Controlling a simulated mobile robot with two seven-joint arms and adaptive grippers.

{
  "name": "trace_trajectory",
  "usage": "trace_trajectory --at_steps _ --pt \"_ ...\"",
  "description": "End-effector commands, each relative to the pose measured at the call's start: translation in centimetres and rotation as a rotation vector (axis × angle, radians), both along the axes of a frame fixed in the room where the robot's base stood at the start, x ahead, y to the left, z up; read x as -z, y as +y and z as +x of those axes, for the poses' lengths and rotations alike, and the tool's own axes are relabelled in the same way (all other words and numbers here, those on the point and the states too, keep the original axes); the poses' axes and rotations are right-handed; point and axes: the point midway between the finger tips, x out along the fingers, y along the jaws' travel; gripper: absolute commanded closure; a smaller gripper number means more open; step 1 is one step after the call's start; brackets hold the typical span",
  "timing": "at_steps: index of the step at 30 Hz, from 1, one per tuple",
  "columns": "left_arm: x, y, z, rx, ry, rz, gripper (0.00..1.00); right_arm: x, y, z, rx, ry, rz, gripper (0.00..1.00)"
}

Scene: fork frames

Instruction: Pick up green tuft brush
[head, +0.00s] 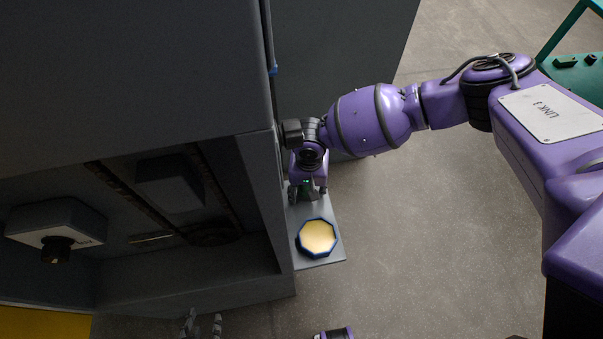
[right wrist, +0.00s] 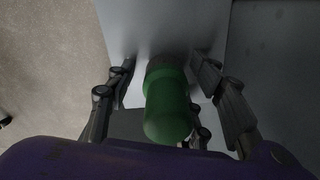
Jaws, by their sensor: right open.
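The green tuft brush (right wrist: 168,103) is in the right wrist view, its rounded green end towards the camera and a dark band at its far end. My left gripper (head: 203,326) is open and empty at the bottom edge of the head view, away from the brush.
A blue-rimmed octagonal dish (head: 318,237) with a pale yellow inside sits on the shelf near the brush. A large dark grey cabinet (head: 130,85) with an open recess stands left of the shelf. Open floor (head: 430,240) lies to the right.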

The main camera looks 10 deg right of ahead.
Motion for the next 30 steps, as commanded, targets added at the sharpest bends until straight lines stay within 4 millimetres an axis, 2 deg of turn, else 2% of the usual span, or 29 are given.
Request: trace_trajectory --at_steps 2,12,20,23,30 --pt "0.0 0.0 0.0 0.000 -0.001 0.000 0.66 0.0 0.0 0.0 0.000 0.000 0.000 0.53" --pt "0.0 0.0 0.1 0.000 -0.001 0.000 0.66 0.0 0.0 0.0 0.000 0.000 0.000 0.97" --pt "-0.2 0.0 0.2 -0.001 -0.004 -0.001 0.66 -0.4 0.0 0.0 0.001 0.000 0.000 0.97" --pt "-0.5 0.0 0.4 -0.001 -0.009 -0.001 0.66 -1.7 -0.1 0.1 0.001 -0.001 0.000 0.97" --pt "-1.6 0.0 1.0 -0.004 -0.027 -0.003 0.66 -6.7 -0.1 0.1 0.001 -0.003 0.001 0.97"
